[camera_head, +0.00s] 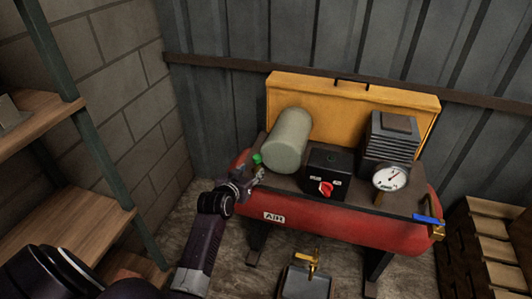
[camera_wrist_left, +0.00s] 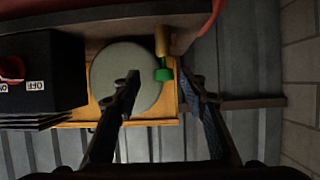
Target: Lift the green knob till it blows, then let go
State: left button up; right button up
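The green knob (camera_head: 257,159) sits at the left end of the red air tank (camera_head: 330,228), beside the grey-green cylinder (camera_head: 288,140). In the left wrist view the green knob (camera_wrist_left: 164,74) shows on a brass stem (camera_wrist_left: 162,40). My left gripper (camera_head: 257,176) is close to the knob in the head view. In the left wrist view my left gripper (camera_wrist_left: 158,84) is open, its fingertips on either side of the knob with gaps between. I cannot tell how deep the knob sits between them. My right gripper is not in view.
A black box with a red switch (camera_head: 326,188), a pressure gauge (camera_head: 390,178) and a finned block (camera_head: 391,145) stand right of the cylinder. A blue-handled valve (camera_head: 430,220) is at the tank's right end. Wooden shelves (camera_head: 70,220) stand at left, wooden drawers (camera_head: 485,245) at right.

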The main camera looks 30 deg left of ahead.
aim_at(257, 157)
pick_arm(q)
jog(key=shift+w+a+f+b, duration=0.1)
jog(key=shift+w+a, duration=0.3)
jog(key=shift+w, duration=0.85)
jog(key=shift+w+a+f+b, duration=0.1)
jog(key=shift+w+a, duration=0.25)
jog(key=shift+w, duration=0.9)
jog(key=shift+w+a+f+b, duration=0.1)
jog(key=shift+w+a, duration=0.3)
jog(key=shift+w, duration=0.85)
grip_shut()
jog(key=shift+r, duration=0.1)
